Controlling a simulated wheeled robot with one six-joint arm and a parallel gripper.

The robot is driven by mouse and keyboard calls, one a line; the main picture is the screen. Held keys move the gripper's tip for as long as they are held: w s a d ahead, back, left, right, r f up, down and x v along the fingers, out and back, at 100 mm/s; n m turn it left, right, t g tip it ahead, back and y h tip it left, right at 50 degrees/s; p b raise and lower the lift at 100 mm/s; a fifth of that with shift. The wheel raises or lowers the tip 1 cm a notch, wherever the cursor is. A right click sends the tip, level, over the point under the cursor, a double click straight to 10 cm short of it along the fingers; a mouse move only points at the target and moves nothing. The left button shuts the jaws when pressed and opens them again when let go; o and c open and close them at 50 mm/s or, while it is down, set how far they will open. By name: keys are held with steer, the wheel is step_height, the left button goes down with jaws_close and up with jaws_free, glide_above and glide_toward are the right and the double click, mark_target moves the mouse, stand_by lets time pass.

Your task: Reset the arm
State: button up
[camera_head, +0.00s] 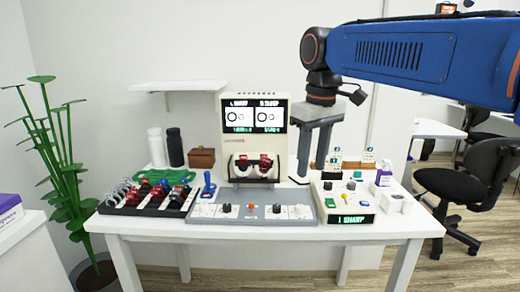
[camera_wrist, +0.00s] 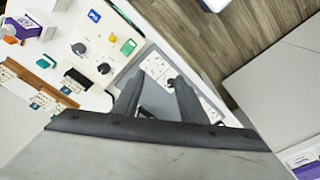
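My blue arm reaches in from the right in the head view, raised above the table's right side. My gripper (camera_head: 311,172) hangs from its end and points down, over the area between the display machine (camera_head: 254,105) and the right-hand control box (camera_head: 345,213). Its two grey fingers are apart with nothing seen between them. In the wrist view my gripper (camera_wrist: 157,88) also shows two spread fingers, with the grey control panel (camera_wrist: 154,100) visible in the gap. Whether the fingertips clear the tabletop is hard to tell.
The white table (camera_head: 150,222) carries a black tray (camera_head: 150,203) of red-and-black frames, a grey control panel (camera_head: 252,218), a brown box (camera_head: 201,158), a black bottle (camera_head: 175,147), a white bottle (camera_head: 156,147) and a purple-labelled bottle (camera_head: 384,176). A plant (camera_head: 62,165) stands left; a black chair (camera_head: 470,185) stands right.

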steer(key=s+d+f+m+t, duration=0.1)
steer(key=s+d+f+m, duration=0.2)
steer(key=s+d+f, duration=0.5)
steer(key=s+d+f+m+t, duration=0.2)
steer(key=s+d+f, duration=0.6)
steer(key=s+f, duration=0.4)
step_height(320, 180, down, 4)
steer(key=shift+s+r+m+t, duration=0.25)
steer(key=shift+m+t, duration=0.05)
steer(key=shift+m, duration=0.6)
